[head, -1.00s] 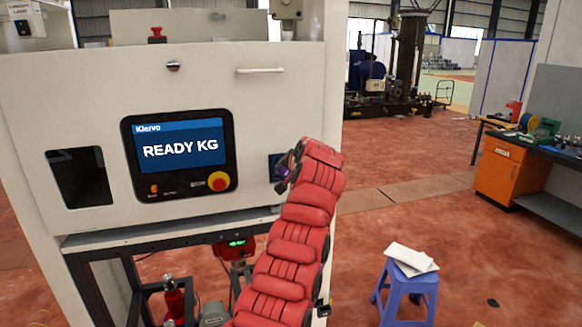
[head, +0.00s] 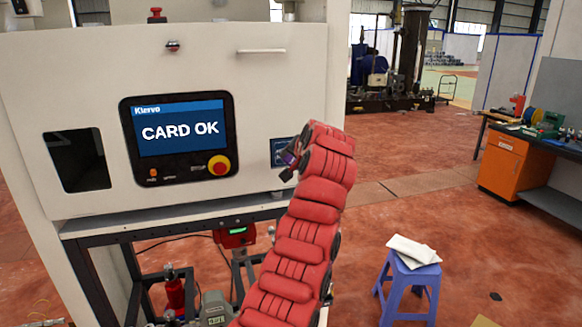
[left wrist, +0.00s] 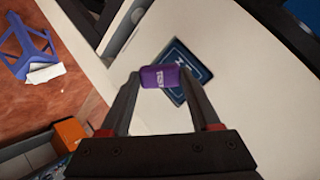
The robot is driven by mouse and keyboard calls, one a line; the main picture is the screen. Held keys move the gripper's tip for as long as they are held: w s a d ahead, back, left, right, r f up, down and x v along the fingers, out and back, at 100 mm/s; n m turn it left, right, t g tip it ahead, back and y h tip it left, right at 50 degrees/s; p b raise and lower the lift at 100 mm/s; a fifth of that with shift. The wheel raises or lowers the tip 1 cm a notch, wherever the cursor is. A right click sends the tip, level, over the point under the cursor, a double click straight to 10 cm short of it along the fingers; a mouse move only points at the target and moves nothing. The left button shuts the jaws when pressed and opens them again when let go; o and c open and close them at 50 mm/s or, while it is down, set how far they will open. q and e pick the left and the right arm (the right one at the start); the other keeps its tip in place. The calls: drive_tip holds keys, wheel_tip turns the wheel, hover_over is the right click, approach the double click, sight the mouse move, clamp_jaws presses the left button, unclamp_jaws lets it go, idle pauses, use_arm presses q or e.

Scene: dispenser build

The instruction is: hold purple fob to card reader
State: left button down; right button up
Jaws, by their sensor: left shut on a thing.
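The purple fob (left wrist: 160,77) is between the fingertips of my left gripper (left wrist: 163,88), which is shut on it. In the left wrist view the fob overlaps the edge of the dark blue card reader (left wrist: 188,65) on the pale machine panel; I cannot tell whether they touch. In the head view the reader (head: 279,153) is right of the screen, partly hidden by my left gripper (head: 288,158). The fob (head: 291,157) shows only as a small purple patch there. The screen (head: 181,128) reads "CARD OK". My right gripper is not in view.
A red and yellow stop button (head: 218,166) sits under the screen, and a dark opening (head: 78,160) is at its left. A purple stool (head: 410,276) with white packets stands at the lower right. An orange cabinet bench (head: 503,167) is farther right.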

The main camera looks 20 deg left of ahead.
use_arm(q)
drive_tip(key=s+d+b, duration=0.3)
drive_tip(key=s+b, duration=0.2)
drive_tip(key=shift+s+d, duration=0.25)
drive_tip(key=shift+d, duration=0.1)
